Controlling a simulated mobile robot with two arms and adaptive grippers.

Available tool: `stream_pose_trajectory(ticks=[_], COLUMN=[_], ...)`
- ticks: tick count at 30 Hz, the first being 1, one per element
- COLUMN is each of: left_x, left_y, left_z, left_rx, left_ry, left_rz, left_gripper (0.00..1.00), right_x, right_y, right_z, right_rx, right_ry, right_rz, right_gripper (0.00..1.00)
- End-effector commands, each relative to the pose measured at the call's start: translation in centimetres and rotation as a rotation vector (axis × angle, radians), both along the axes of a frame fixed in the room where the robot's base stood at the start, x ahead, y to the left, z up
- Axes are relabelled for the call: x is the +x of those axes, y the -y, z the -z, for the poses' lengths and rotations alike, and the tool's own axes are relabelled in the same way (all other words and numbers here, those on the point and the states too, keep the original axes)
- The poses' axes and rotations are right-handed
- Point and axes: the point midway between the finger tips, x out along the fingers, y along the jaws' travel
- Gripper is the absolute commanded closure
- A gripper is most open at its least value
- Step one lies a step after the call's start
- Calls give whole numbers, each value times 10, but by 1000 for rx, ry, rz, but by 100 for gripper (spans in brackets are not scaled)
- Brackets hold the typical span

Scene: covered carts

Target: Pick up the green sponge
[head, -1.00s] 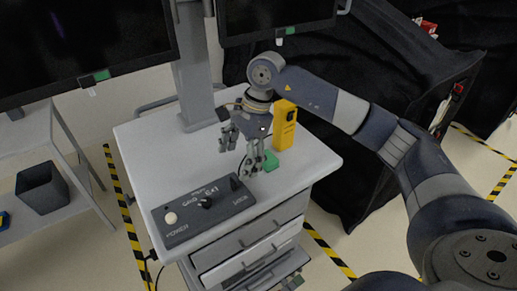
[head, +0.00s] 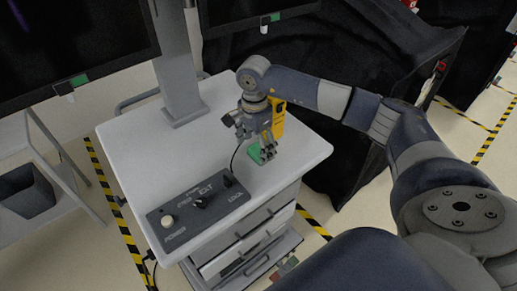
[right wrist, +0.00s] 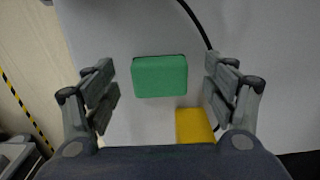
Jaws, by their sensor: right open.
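The green sponge (head: 255,153) lies on the white top of the cart (head: 150,145), partly hidden by my right gripper in the head view. My right gripper (head: 256,143) is open and empty over the cart top, pointing down at the sponge. It also shows in the right wrist view (right wrist: 162,88). I cannot tell its exact height above the sponge. My left gripper is not in view.
A yellow device (head: 278,118) stands close behind the gripper; its yellow part (right wrist: 194,126) shows in the wrist view. A dark control box (head: 198,206) sits at the cart's front, with a black cable nearby. A monitor post (head: 178,75) rises at the back. The cart's left side is clear.

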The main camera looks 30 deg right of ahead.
Motion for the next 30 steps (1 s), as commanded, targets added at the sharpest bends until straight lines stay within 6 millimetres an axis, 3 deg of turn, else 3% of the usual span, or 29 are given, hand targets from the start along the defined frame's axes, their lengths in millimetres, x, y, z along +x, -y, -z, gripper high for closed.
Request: stream_pose_trajectory(ticks=[1,4,13,19,30], left_x=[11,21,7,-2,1], left_y=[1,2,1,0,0], left_z=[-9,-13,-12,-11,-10], left_rx=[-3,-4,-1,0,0], left_ry=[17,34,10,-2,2], left_rz=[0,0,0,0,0], left_gripper=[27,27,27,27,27], right_x=[-2,-1,0,0,0], right_y=[0,0,0,0,0], right_z=[4,17,25,24,23], right_rx=[0,1,1,1,0], right_ry=[-4,-2,1,1,2], right_rz=[0,0,0,0,0], right_gripper=[22,22,22,59,61])
